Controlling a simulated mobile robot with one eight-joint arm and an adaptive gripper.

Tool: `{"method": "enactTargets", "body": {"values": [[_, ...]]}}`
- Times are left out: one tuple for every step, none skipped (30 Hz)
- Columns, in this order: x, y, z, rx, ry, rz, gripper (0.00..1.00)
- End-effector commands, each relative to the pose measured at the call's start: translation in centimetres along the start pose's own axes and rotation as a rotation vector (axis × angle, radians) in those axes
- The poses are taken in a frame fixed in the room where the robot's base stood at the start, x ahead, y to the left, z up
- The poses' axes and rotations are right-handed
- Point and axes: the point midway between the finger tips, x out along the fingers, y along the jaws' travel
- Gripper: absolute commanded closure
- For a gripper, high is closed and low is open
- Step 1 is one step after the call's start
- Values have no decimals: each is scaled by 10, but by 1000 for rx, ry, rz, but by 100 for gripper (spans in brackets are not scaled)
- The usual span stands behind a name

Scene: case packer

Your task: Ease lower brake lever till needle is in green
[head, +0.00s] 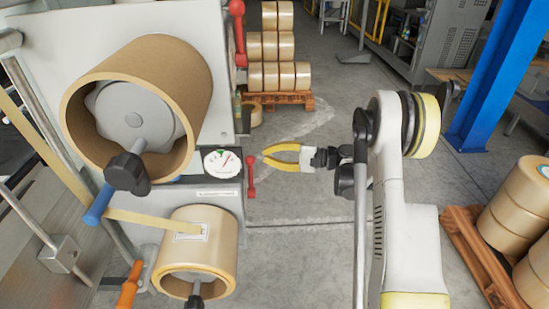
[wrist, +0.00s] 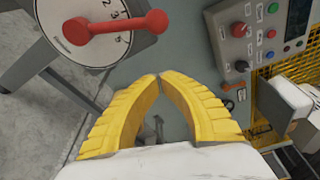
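The lower brake lever (head: 251,178) is a red bar with rounded ends on the right side of the lower machine box. In the wrist view the red lever (wrist: 115,27) lies over a white dial plate (wrist: 118,48) with numbers. My gripper (head: 265,156) has yellow fingers pointing left, just right of the lever's upper end. In the wrist view my gripper (wrist: 159,77) has its fingertips together, nothing between them, apart from the lever's knob. The round gauge (head: 219,163) has a white face with coloured marks; its needle is too small to read surely against the green.
A large upper tape roll (head: 140,95) and a lower roll (head: 205,245) are on the machine. An upper red lever (head: 238,30) is above. A pallet of rolls (head: 490,262) stands right. A control panel (wrist: 265,30) shows in the wrist view.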

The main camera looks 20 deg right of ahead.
Motion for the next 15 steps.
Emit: {"method": "enactTargets", "body": {"values": [[13,4,0,0,-3,1,100],[19,4,0,0,-3,1,100],[28,4,0,0,-2,1,100],[34,4,0,0,-3,1,100],[40,4,0,0,-2,1,100],[48,3,0,0,-2,1,100],[50,3,2,0,-1,0,100],[45,3,8,1,2,0,100],[42,2,14,1,2,0,100],[41,2,18,1,2,0,100],[40,2,22,1,2,0,100],[38,2,26,1,2,0,100],[37,2,28,1,2,0,100],[36,2,31,1,2,0,100],[36,1,33,1,2,0,100]]}}
